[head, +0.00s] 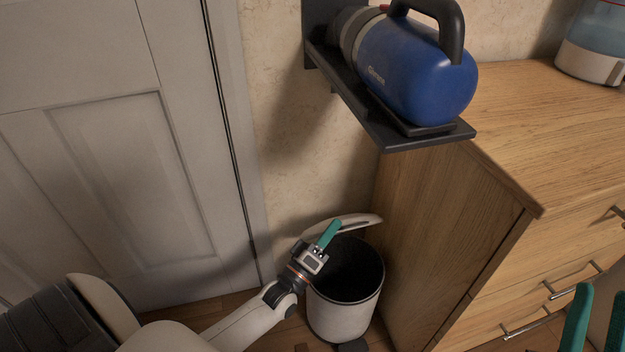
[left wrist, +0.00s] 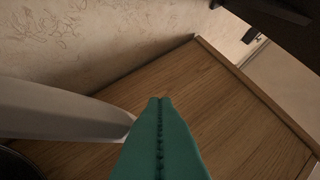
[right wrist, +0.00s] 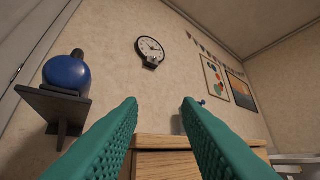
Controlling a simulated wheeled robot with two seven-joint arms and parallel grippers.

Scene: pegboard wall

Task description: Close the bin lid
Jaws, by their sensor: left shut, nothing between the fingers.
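The white bin (head: 340,315) stands on the floor between the door and the wooden dresser, its dark inside showing. Its lid (head: 350,224) is open, tilted up at the back against the wall side. My left gripper (head: 328,234) is shut and empty, its green fingers in front of the lid, over the bin's left rim; I cannot tell whether they touch the lid. In the left wrist view the shut fingers (left wrist: 160,105) point at the dresser side, with a pale edge, likely the lid, at left. My right gripper (right wrist: 160,110) is open and empty, far from the bin.
The wooden dresser (head: 440,220) stands close to the bin's right side. A dark wall shelf (head: 400,138) carrying a blue handheld vacuum (head: 415,70) juts out above. A white door (head: 120,130) is at left. A dark pedal (head: 353,345) shows at the bin's foot.

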